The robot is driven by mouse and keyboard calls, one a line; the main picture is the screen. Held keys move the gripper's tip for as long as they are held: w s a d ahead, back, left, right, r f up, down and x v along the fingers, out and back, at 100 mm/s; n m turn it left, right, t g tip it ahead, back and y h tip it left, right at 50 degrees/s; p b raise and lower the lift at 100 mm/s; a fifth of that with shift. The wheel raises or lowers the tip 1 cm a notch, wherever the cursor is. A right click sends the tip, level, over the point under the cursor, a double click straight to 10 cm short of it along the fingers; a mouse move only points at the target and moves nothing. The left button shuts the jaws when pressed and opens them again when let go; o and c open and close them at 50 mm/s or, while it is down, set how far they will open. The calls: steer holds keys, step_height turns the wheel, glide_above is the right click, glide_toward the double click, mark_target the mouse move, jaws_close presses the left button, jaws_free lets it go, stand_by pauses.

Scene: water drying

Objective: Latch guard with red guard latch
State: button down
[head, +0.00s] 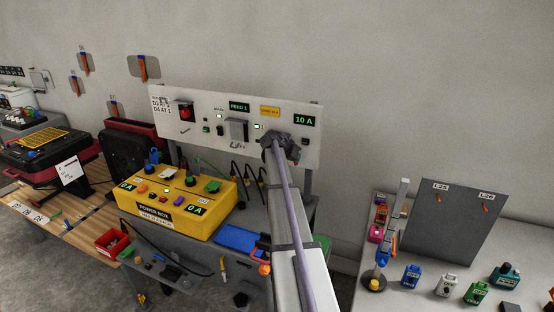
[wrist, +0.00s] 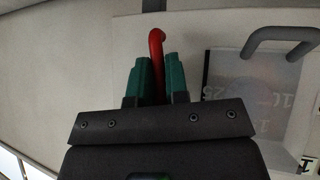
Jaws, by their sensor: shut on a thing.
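My gripper (wrist: 158,75) has teal fingers closed around the red guard latch (wrist: 156,45), a red rod with a bent tip that sticks out beyond them. In the head view my gripper (head: 280,150) is at the white panel, right of its middle, and hides the latch. The guard (wrist: 250,90) is a see-through grey cover with a dark bar handle (wrist: 280,38), beside the fingers in the wrist view. Faint upside-down numbers show through it. In the head view the guard (head: 237,130) looks like a small grey box left of my gripper. I cannot tell whether the latch touches it.
The white panel (head: 215,108) also carries a red switch (head: 185,109) and a lit 10 A display (head: 304,120). A yellow power box (head: 175,212) stands in front at the left. A bench with a grey board (head: 450,225) is at the right.

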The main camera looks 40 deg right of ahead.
steer(key=shift+a+f, duration=0.1)
stand_by(0.4)
steer(key=c, duration=1.1)
jaws_free()
steer(key=p+v, duration=0.7)
steer(key=v, duration=0.3)
steer(key=shift+a+r, duration=0.3)
steer(key=shift+c, duration=0.4)
